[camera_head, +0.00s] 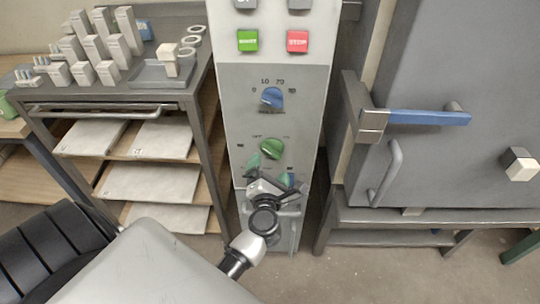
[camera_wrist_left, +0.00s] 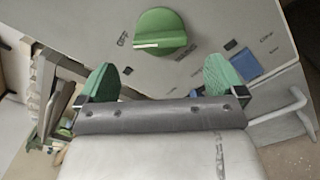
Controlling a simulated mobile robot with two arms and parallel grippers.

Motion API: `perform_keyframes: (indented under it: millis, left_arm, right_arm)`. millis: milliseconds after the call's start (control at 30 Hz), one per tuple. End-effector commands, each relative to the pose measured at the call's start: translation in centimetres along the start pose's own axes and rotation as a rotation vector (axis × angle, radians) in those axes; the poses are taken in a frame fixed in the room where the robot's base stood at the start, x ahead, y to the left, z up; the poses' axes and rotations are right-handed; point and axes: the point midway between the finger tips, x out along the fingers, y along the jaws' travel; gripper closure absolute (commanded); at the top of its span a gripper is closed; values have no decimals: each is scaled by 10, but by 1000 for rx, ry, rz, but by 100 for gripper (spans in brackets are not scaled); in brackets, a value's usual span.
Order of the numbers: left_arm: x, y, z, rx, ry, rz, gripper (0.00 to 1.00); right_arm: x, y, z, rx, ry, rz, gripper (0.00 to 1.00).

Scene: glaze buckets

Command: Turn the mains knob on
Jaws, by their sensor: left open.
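The mains knob is taken to be the round green knob (camera_head: 272,148) on the grey control panel; in the left wrist view the green knob (camera_wrist_left: 165,28) shows a white pointer line towards the "OFF" lettering. My left gripper (camera_head: 270,173) is just below it in the head view. In the left wrist view the gripper (camera_wrist_left: 163,80) is open, its two green fingertips apart with nothing between them. The knob lies beyond the fingertips, and no contact shows. My right gripper is not in view.
Above the knob are a blue dial (camera_head: 271,97), a green button (camera_head: 248,41) and a red stop button (camera_head: 297,41). A blue part (camera_wrist_left: 245,63) is low on the panel. A shelf rack (camera_head: 110,104) stands left; a grey cabinet with a blue handle (camera_head: 430,118) stands right.

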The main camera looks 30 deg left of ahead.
Motion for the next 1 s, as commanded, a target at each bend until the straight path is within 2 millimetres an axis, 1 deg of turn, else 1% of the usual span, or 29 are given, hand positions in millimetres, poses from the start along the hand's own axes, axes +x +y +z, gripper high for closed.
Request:
perform_keyframes:
  millis: [33,100,200,300,467,700,767,1000]
  left_arm:
    - [12,1,1,1,-2,2,2]
    - [24,1,1,2,-3,2,2]
    - [39,0,0,2,-2,1,2]
    - [50,0,0,4,-2,0,2]
    - [58,0,0,2,-1,-1,2]
    - [58,0,0,3,-1,-1,2]
    - [58,0,0,3,-1,-1,10]
    - [58,-1,0,3,-1,-1,47]
  right_arm:
    - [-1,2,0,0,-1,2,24]
    - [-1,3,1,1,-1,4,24]
    - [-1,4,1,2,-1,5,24]
    - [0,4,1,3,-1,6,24]
    - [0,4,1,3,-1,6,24]
    - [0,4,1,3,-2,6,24]
    - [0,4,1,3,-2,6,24]
    - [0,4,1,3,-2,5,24]
